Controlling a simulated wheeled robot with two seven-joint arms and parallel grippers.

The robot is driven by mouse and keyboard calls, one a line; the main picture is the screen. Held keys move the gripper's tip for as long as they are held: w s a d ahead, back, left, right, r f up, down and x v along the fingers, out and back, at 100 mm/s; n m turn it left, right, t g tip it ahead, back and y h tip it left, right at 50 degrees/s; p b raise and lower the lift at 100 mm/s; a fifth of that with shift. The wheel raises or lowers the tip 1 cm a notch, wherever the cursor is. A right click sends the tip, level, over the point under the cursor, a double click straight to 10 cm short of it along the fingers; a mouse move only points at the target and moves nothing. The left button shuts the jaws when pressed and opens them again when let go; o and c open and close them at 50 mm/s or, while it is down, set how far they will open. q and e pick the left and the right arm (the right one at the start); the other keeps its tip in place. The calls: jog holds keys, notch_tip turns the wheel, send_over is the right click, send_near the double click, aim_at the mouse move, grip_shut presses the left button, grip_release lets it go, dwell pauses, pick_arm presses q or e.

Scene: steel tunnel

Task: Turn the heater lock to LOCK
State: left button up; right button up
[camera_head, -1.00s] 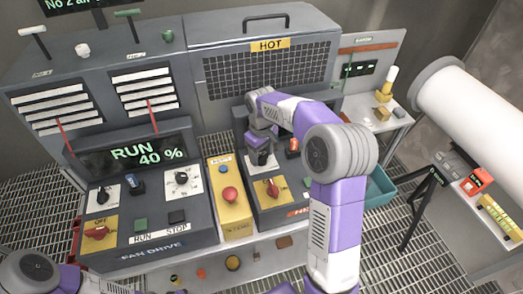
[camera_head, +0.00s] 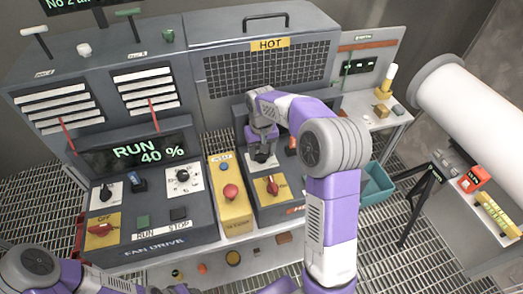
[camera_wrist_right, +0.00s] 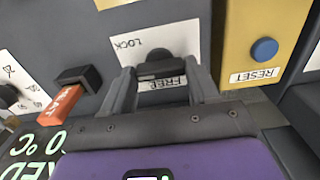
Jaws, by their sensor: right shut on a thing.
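The heater lock is a black knob (camera_wrist_right: 160,67) on a white plate (camera_wrist_right: 118,48) marked LOCK and FREE in the right wrist view. Its bar lies across the view, just above the FREE label. Which mark it points to I cannot tell. My right gripper (camera_wrist_right: 163,84) is shut on the knob, one finger on each side. In the head view my right gripper (camera_head: 262,150) reaches down to the white plate (camera_head: 262,162) on the heater panel, and the knob is mostly hidden there. My left gripper is not in view; only part of the left arm shows at bottom left.
An orange-handled switch (camera_wrist_right: 62,102) stands close to the gripper. A yellow panel (camera_head: 231,203) with a red button and a blue RESET button (camera_wrist_right: 264,50) is beside it. A red knob (camera_head: 272,186) is nearer me. The HOT-marked mesh cage (camera_head: 268,78) rises behind.

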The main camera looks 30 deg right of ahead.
aim_at(261, 154)
jog(key=o, duration=1.1)
jog(key=shift+c, duration=0.2)
jog(key=shift+r, duration=0.15)
notch_tip(261, 154, up, 7)
jog(key=shift+r+p, duration=0.2)
jog(key=shift+p, duration=0.15)
